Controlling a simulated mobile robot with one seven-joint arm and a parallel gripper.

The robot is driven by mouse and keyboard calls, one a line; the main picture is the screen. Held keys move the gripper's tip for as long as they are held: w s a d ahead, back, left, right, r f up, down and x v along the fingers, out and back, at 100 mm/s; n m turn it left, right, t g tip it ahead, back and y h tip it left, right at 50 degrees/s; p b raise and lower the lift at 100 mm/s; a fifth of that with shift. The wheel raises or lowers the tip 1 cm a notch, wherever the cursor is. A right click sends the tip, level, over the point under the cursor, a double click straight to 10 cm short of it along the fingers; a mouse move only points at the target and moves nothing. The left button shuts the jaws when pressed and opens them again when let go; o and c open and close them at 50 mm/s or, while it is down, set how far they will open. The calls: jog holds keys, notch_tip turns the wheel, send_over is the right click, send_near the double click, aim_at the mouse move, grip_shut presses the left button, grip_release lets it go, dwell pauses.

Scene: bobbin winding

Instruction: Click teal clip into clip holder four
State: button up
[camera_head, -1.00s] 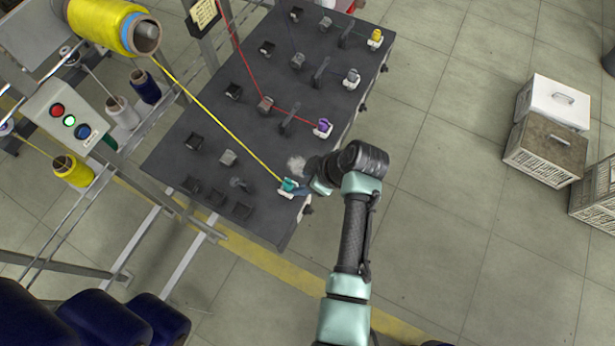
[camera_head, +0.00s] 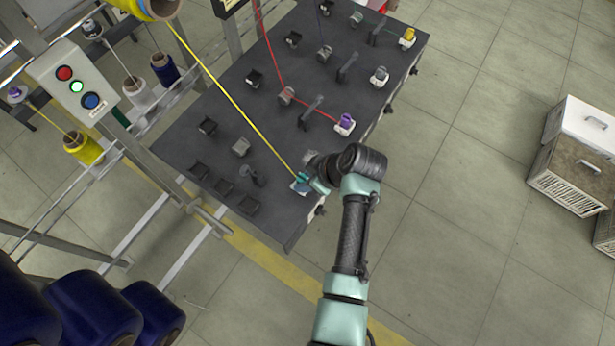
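The teal clip (camera_head: 301,178) is at the near right corner of the dark table, at the end of the yellow thread (camera_head: 232,103). A white clip holder (camera_head: 297,188) sits under it at the table edge. My gripper (camera_head: 308,179) is at the clip, low over the holder. Its fingers are small and partly hidden by the wrist, so I cannot tell whether they are shut on the clip. I also cannot tell whether the clip is seated in the holder.
The purple clip (camera_head: 346,121), grey clip (camera_head: 380,74) and yellow clip (camera_head: 408,35) stand in holders along the table's right edge. A red thread (camera_head: 271,50) runs to the purple clip. Dark guide blocks stand on the table (camera_head: 283,215). Floor to the right is clear up to the crates (camera_head: 574,170).

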grip_shut()
notch_tip(320, 180, up, 5)
jog(key=p, duration=0.4)
jog(key=shift+f, duration=0.2)
